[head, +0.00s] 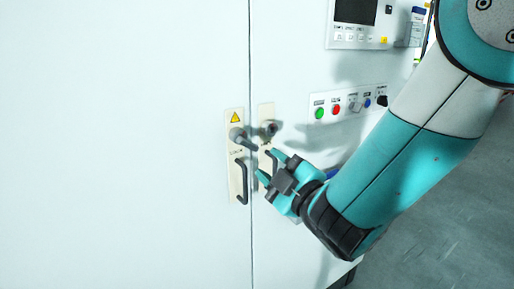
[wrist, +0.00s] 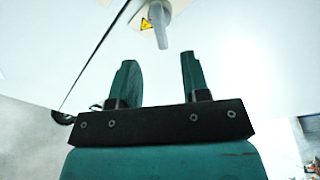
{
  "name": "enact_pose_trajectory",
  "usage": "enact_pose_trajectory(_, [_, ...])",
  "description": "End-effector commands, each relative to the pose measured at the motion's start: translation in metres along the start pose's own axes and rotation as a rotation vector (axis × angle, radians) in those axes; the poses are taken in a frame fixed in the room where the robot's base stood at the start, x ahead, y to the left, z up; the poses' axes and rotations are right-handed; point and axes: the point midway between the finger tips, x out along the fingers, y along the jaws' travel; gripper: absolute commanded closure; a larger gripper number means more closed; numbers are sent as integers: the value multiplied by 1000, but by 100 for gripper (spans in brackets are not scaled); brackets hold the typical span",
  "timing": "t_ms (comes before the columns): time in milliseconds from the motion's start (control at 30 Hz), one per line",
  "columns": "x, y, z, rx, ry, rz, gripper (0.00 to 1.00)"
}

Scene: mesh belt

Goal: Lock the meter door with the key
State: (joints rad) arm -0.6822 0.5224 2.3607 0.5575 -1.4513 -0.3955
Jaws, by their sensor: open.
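The white cabinet door (head: 150,200) meets its neighbour at a vertical seam. On the left plate, under a yellow warning triangle (head: 235,117), a grey lever-like piece (head: 243,139) slants down to the right; it also shows ahead of the fingers in the wrist view (wrist: 160,25). I cannot tell whether it is the key. A black pull handle (head: 241,182) is below it. A small dark round piece (head: 271,128), perhaps a lock, sits on the right plate. My gripper (head: 264,163) is open and empty, just below and right of the lever; its fingers (wrist: 158,58) stand apart from it.
Right of the plates is a button strip with a green button (head: 319,113), a red button (head: 336,109) and a black knob (head: 382,101). A panel with a dark screen (head: 355,11) is above. Grey floor (head: 440,220) is clear at lower right.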

Motion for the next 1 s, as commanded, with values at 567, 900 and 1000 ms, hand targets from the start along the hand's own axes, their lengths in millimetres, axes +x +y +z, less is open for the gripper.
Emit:
enact_pose_trajectory(567, [55,5,-3,2,-3,-1,57])
enact_pose_trajectory(900, [77,4,-2,1,-3,-1,57])
enact_pose_trajectory(1000, [81,3,-1,2,-3,-1,57])
